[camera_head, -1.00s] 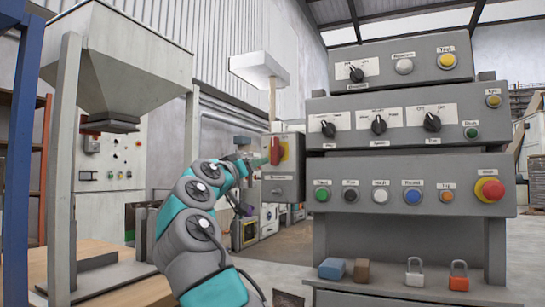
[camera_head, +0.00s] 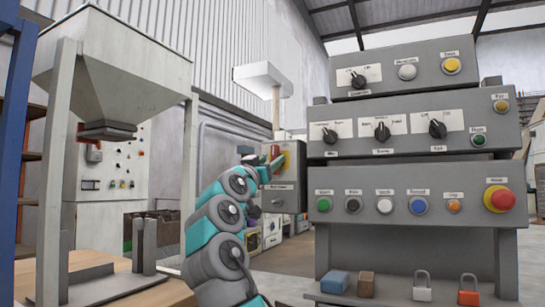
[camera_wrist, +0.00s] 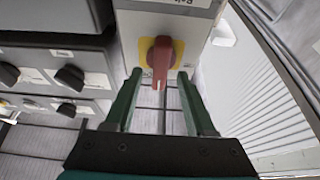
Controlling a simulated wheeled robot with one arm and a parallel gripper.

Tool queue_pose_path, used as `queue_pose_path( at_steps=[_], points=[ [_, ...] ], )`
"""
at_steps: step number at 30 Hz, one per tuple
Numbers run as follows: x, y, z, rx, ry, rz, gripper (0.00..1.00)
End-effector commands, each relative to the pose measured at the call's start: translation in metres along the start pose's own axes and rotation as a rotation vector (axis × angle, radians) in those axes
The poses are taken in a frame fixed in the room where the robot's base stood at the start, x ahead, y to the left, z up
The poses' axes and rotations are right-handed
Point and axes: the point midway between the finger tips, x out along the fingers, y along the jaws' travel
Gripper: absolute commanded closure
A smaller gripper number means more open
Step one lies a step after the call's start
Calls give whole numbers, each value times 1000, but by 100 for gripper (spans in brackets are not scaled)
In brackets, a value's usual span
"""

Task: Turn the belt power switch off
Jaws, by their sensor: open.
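The belt power switch is a red rotary handle (camera_head: 275,152) on a yellow plate, on the front of a grey box (camera_head: 288,200). My gripper (camera_head: 271,165) is at the switch and covers part of it in the head view. The wrist view shows the red handle (camera_wrist: 161,62) pointing down in the picture. There the label above it appears upside down. My gripper (camera_wrist: 160,76) is open, with one green finger on each side of the handle. I see gaps beside the handle, but cannot tell how deep the fingers reach.
Right of the switch box stands a tiered control panel (camera_head: 400,178) with knobs, coloured buttons and a red stop button (camera_head: 499,198). Below it, a ledge holds a blue block (camera_head: 335,281), a brown block (camera_head: 366,284) and two padlocks. A hopper (camera_head: 115,65) stands left.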

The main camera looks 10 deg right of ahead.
Motion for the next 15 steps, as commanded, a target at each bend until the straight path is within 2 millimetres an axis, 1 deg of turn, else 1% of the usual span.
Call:
queue_pose_path(
  at_steps=[1,6,15],
  points=[
    [5,-1,-2,-2,-1,0,45],
    [16,0,-3,1,3,-1,45],
    [20,0,-1,2,2,-2,45]
  ],
)
